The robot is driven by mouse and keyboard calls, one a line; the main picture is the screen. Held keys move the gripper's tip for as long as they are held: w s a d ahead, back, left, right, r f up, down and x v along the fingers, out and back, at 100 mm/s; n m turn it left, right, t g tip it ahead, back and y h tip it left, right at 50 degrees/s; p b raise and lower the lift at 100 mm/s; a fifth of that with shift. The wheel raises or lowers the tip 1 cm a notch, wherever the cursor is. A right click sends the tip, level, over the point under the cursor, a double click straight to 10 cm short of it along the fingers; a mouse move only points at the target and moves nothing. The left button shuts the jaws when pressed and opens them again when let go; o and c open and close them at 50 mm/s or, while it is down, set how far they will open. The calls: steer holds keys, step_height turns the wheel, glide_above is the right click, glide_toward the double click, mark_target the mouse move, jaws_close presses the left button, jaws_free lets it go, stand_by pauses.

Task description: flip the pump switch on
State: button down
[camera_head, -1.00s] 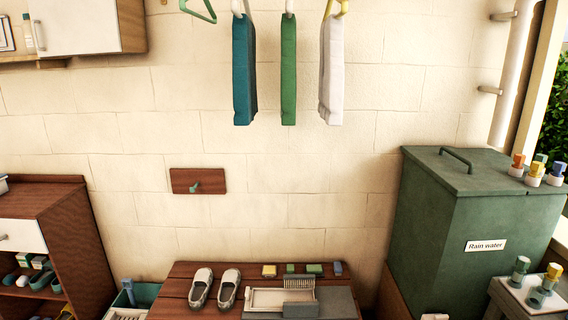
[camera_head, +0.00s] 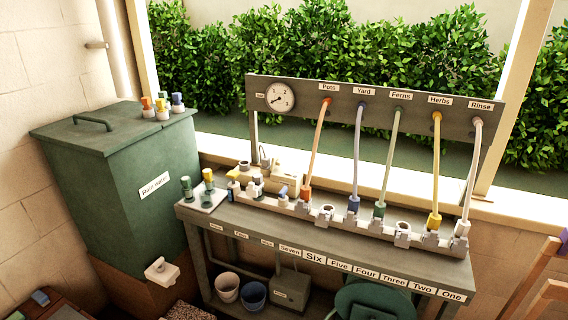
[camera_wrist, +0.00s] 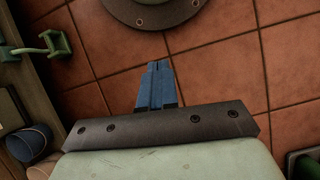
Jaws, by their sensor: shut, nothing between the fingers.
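I cannot make out a pump switch for certain. A dark grey-green box (camera_head: 290,290) with a small, unreadable label sits on the shelf under the bench in the head view, with a pipe rising from it. A small white fitting (camera_head: 162,270) juts out below the rain water tank (camera_head: 130,185). My gripper (camera_wrist: 155,68) shows only in the wrist view. Its blue fingers are shut and empty above the tiled floor. A green handle-like part (camera_wrist: 48,45) is to their left, apart from them.
The bench (camera_head: 330,245) carries a manifold (camera_head: 330,217) with several coloured hoses below a gauge panel (camera_head: 375,105). A white bucket (camera_head: 228,288) and a blue bucket (camera_head: 254,295) stand underneath. Floor tiles (camera_wrist: 220,60) are clear around my fingers. A chair (camera_head: 540,285) is at right.

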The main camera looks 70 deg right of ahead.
steer(key=w+d+r+m+t, duration=0.2)
steer(key=w+d+r, duration=0.4)
steer(key=w+d, duration=0.5)
steer(key=w+d+r+m+t, duration=0.2)
steer(key=w+d+r, duration=0.6)
steer(key=w, duration=0.5)
steer(key=w+d+r+m+t+h, duration=0.15)
steer(key=w+d+r, duration=0.25)
steer(key=d+r, duration=0.75)
steer(key=w+d+r+m+t+h, duration=0.1)
steer(key=w+d+r+m+h, duration=0.2)
steer(key=d+r, duration=0.85)
steer(key=d+r+m, duration=0.1)
steer(key=d+r, duration=1)
steer(key=d, duration=0.4)
steer(key=m+g, duration=0.2)
steer(key=m, duration=0.5)
glide_toward(292, 167)
steer(key=shift+t+h, duration=0.25)
steer(key=shift+h, duration=0.1)
steer(key=x, duration=0.6)
steer(key=shift+s+f, duration=0.2)
steer(key=shift+f, duration=0.3)
